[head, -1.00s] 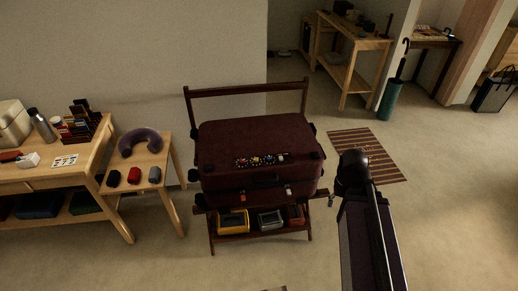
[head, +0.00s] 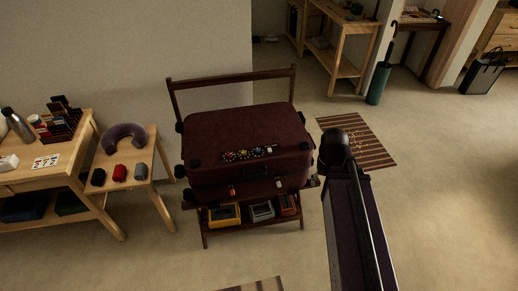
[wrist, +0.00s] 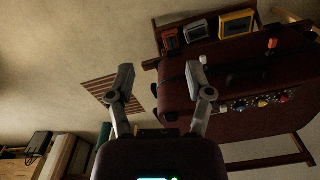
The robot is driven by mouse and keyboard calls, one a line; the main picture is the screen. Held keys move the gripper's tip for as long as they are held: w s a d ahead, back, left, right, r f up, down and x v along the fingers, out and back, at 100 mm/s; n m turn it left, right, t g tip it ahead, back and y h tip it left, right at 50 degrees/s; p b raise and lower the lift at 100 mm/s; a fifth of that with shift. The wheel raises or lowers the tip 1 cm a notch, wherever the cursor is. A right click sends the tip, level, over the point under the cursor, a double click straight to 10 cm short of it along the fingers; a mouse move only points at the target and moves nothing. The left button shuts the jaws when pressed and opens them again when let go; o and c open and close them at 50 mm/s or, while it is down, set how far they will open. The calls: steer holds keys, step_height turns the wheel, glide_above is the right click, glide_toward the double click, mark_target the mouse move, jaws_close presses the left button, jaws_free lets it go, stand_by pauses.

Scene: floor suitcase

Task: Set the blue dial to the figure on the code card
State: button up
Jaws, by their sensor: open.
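A dark red suitcase (head: 245,122) lies on a brown wooden rack, left of my arm in the head view. A strip of small coloured dials (head: 250,153) runs along its top near the front edge. The dials are too small to tell the blue one's setting. A white code card (head: 46,161) lies on the left table; its figures look like 2 7 2, but small. In the wrist view my gripper (wrist: 160,82) is open and empty, fingers wide apart. The suitcase (wrist: 215,70) and dial strip (wrist: 255,103) are right of it, apparently apart from the fingers.
Boxes (head: 262,211) sit on the rack's lower shelf. A small table (head: 137,172) holds a neck pillow (head: 124,138) and several small items. A striped mat (head: 362,142) lies right of the rack. Floor to the right is mostly clear.

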steer(key=w+a+n+t+y, duration=0.1)
steer(key=w+a+n, duration=0.25)
steer(key=w, duration=0.25)
steer(key=w+a+n+y, duration=0.1)
steer(key=w+a+n, duration=0.25)
steer(key=w, duration=0.35)
steer(key=n+t+y+b, duration=0.1)
steer(key=n+y, duration=0.1)
steer(key=n, duration=0.3)
glide_toward(258, 150)
steer(key=v, duration=0.5)
steer(key=shift+f, duration=0.2)
steer(key=b+x, duration=1.2)
steer(key=x, duration=0.1)
steer(key=shift+w+a+f+b, duration=0.1)
steer(key=shift+f+b, duration=0.05)
steer(key=shift+b, duration=0.25)
jaws_close()
